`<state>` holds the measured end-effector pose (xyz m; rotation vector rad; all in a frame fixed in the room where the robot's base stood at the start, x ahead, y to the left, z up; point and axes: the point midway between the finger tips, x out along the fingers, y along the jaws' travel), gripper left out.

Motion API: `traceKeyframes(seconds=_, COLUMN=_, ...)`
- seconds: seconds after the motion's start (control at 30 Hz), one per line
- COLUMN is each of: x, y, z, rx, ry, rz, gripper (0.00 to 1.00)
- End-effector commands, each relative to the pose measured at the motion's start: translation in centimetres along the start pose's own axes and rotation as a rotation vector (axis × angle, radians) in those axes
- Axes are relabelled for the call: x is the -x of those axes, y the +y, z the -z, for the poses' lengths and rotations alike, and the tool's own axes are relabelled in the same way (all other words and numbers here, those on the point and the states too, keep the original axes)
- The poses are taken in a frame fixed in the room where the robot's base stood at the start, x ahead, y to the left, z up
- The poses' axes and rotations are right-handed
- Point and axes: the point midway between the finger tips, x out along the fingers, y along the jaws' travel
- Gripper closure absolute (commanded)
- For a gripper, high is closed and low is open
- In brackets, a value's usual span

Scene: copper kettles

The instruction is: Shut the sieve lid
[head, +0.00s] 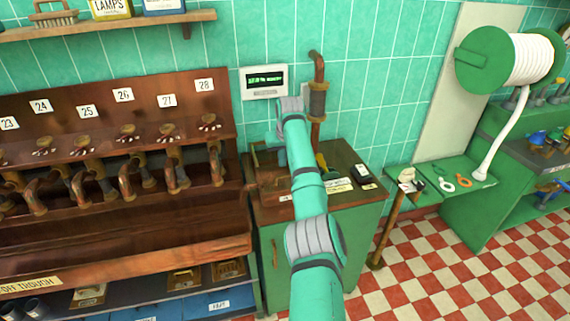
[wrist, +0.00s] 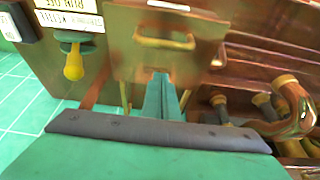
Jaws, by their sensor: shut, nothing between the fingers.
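A brown copper-coloured panel with a brass handle (wrist: 163,41), which looks like the sieve lid (wrist: 128,50), fills the top middle of the wrist view. My gripper (wrist: 160,82) is shut and empty, with its fingertips at the panel's near edge. I cannot tell whether they touch it. In the head view my arm covers much of the brown cabinet top (head: 345,163) where the lid is, and the fingertips are not clear there. The lid's exact angle cannot be told.
A copper pipe (head: 318,120) rises behind the cabinet top. A wall display (head: 264,82) hangs above. The copper kettle rack (head: 110,150) stands close on the left. Checkered floor (head: 420,260) is open at right.

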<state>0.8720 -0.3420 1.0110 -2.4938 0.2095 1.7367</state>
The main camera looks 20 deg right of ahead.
Motion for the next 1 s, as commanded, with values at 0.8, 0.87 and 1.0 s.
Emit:
traceKeyframes(seconds=0.8, x=9.8, y=0.0, z=0.2, rx=0.000, ry=0.003, rz=0.001, gripper=1.00)
traceKeyframes(seconds=0.87, x=10.0, y=0.0, z=0.2, rx=0.000, ry=0.003, rz=0.001, gripper=1.00)
traceKeyframes(seconds=1.0, x=10.1, y=0.0, z=0.2, rx=0.000, ry=0.003, rz=0.001, gripper=1.00)
